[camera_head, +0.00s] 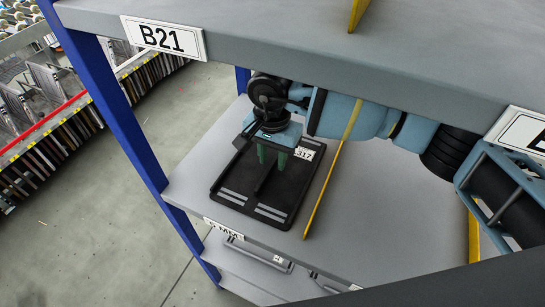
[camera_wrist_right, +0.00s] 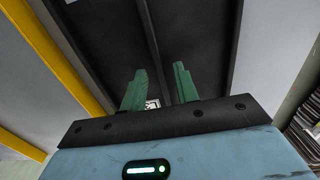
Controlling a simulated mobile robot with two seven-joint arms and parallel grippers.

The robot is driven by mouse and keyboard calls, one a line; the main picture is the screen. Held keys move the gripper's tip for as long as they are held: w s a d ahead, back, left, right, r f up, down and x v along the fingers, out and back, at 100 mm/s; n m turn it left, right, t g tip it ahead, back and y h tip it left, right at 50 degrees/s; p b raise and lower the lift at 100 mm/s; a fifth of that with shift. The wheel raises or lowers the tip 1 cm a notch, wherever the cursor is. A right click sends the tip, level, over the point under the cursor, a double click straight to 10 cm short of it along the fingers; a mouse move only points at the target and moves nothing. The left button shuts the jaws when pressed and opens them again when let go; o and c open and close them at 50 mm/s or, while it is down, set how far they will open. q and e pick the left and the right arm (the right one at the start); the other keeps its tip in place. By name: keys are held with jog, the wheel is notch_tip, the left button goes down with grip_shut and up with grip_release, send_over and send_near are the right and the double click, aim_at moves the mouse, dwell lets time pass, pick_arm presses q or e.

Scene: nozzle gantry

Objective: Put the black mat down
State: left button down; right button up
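The black mat (camera_head: 233,182) lies flat on the grey middle shelf, under the label B21 board. It has a raised rim, a centre ridge, pale strips along its front and a white tag reading 317. My right gripper (camera_head: 271,163) is over the mat, pointing down, its green fingers apart. In the right wrist view the fingers (camera_wrist_right: 160,82) are spread, with the black mat (camera_wrist_right: 195,35) filling the background and its ridge in line with the gap. I see nothing clamped between them; whether the tips touch the mat is unclear. My left gripper is out of view.
The upper grey shelf (camera_head: 300,38) hangs over my right arm. A yellow divider (camera_head: 324,192) runs just right of the mat. A blue post (camera_head: 118,115) stands left of it. Bare shelf (camera_head: 375,205) lies right of the divider.

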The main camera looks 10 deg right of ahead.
aim_at(272, 163)
notch_tip(272, 163, up, 7)
dwell(0.3)
dwell(0.5)
